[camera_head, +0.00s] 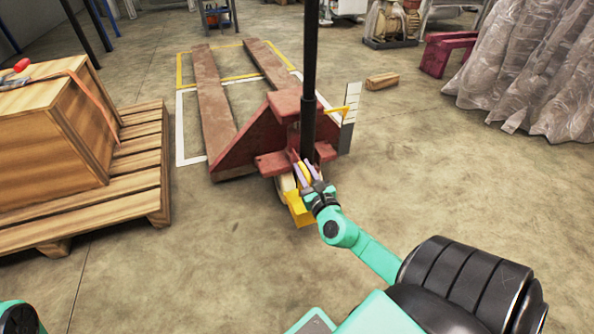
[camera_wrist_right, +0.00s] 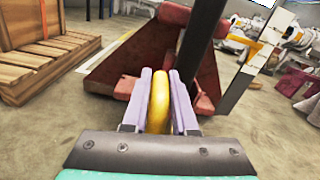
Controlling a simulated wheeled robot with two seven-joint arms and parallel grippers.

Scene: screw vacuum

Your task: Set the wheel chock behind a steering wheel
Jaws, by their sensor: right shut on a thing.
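The yellow wheel chock (camera_head: 300,209) is at the front foot of the red pallet truck (camera_head: 240,140). My right gripper (camera_head: 306,173) is shut on the chock's yellow upper part, which shows between the purple fingers in the wrist view (camera_wrist_right: 159,105). A pale steering wheel (camera_head: 287,184) shows beside the chock, under the truck's red front end. The chock looks close to the wheel, but I cannot tell whether they touch or whether the chock rests fully on the floor. My fingers hide part of both. My left gripper is out of view.
The truck's black handle (camera_head: 309,75) stands upright right by my right gripper. A wooden pallet (camera_head: 85,215) with a crate (camera_head: 45,140) is at left. A wooden block (camera_head: 382,80) lies right of the truck. Plastic-wrapped goods (camera_head: 530,70) stand far right.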

